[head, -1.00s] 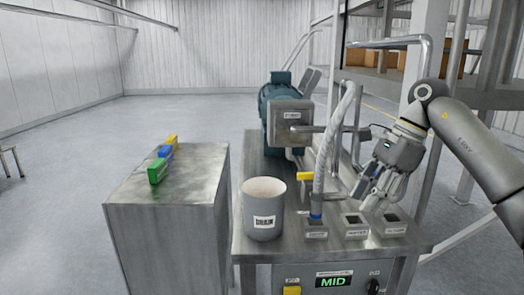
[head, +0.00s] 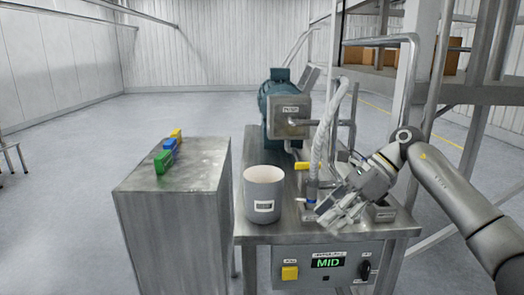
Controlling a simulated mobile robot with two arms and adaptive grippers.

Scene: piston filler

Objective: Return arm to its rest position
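My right gripper (head: 334,222) hangs over the front right of the steel machine table (head: 275,234), its fingers pointing down and left. It is in front of the row of small labelled sockets and hides part of them. I cannot tell whether its fingers are apart or closed, and no held object shows. One socket (head: 381,213) shows to the right of the gripper. The ribbed hose (head: 325,125) comes down to a blue-collared end (head: 311,202) just left of the gripper. My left gripper is out of view.
A grey drain bucket (head: 264,190) stands left of the hose. A steel cabinet (head: 180,230) carries green (head: 160,171), blue and yellow blocks. The front panel has a yellow button (head: 290,273) and a display reading MID (head: 327,262). Pipes and a frame stand at right.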

